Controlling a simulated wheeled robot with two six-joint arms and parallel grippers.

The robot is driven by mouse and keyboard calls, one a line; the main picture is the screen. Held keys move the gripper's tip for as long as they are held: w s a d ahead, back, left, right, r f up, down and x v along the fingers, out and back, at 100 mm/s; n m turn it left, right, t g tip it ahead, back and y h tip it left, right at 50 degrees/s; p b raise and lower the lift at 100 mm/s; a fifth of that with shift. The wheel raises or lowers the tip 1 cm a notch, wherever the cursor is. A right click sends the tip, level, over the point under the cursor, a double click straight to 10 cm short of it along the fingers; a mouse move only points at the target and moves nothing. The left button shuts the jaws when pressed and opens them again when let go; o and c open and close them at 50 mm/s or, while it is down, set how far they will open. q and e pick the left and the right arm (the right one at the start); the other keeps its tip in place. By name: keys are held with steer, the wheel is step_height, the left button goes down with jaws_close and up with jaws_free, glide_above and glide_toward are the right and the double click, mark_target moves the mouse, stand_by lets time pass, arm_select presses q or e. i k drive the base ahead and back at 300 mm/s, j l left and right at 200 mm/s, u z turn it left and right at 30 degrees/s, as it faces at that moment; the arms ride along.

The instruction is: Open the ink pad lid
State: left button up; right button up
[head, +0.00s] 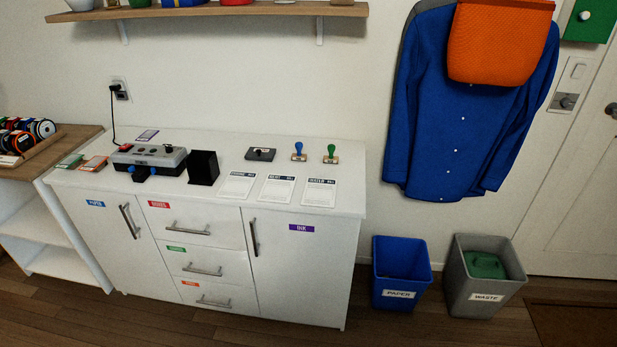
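The ink pad (260,154) looks like a flat dark grey case with a small black knob on top. It lies on the white cabinet top, right of the middle, and its lid appears shut. A blue-handled stamp (299,151) and a green-handled stamp (331,153) stand upright to its right. Neither of my grippers shows in the head view.
A grey printer-like device (150,160) and a black open box (203,167) stand left of the ink pad. Several printed cards (277,189) lie along the front edge. A blue paper bin (401,272) and a grey waste bin (483,275) stand on the floor to the right.

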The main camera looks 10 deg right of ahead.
mark_target(253, 153)
steer(key=i+l, duration=0.1)
steer(key=i, duration=0.95)
steer(key=j+u, duration=0.05)
